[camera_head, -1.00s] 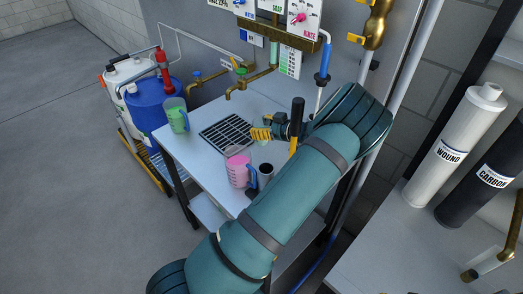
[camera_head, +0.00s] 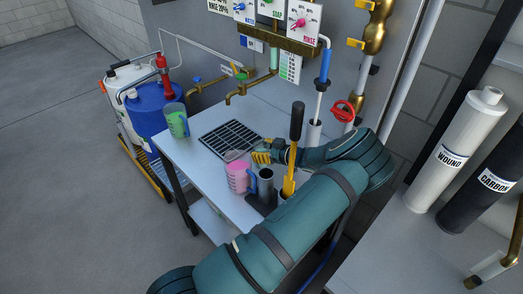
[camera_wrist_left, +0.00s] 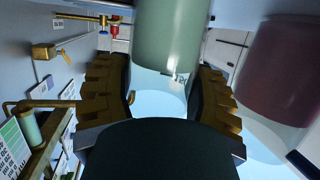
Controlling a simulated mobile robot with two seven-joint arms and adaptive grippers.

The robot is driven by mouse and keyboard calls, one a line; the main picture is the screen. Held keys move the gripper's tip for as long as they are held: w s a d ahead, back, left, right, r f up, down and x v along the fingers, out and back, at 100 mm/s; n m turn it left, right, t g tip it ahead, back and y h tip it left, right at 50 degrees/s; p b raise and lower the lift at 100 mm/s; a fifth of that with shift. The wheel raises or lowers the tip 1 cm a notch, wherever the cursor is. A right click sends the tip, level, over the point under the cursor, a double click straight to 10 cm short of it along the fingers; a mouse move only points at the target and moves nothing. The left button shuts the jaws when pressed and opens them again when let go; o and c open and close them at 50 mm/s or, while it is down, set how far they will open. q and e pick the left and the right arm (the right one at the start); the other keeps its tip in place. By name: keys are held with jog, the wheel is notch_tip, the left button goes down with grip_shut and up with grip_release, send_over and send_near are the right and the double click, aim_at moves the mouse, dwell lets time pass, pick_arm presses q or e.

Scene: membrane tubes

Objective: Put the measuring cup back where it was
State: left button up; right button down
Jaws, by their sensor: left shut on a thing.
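My left gripper (camera_head: 262,157) is shut on a measuring cup (camera_wrist_left: 165,45), which shows between its two fingers in the left wrist view. The cup has a clear part and a grey-green part, with small markings. In the head view the held cup is mostly hidden or too small to make out. The gripper is over the white table (camera_head: 190,153), close to the drain grid. A pink measuring cup (camera_head: 237,176) stands just in front of the gripper; it also shows at the right of the left wrist view (camera_wrist_left: 285,70). My right gripper is not in view.
A green jug (camera_head: 177,121) stands at the table's left corner. A grey tube (camera_head: 266,183) and a black-and-yellow handled tool (camera_head: 293,150) stand near my arm. The drain grid (camera_head: 229,137) lies behind the pink cup. Brass taps (camera_head: 235,92) hang over the back edge.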

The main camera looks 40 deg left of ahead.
pick_arm(q)
jog(key=shift+f, duration=0.15)
jog(key=o, duration=1.3)
jog(key=shift+d+r, duration=0.1)
jog(key=shift+r, duration=0.1)
jog(key=v, duration=1.1)
jog(key=shift+d, duration=0.4)
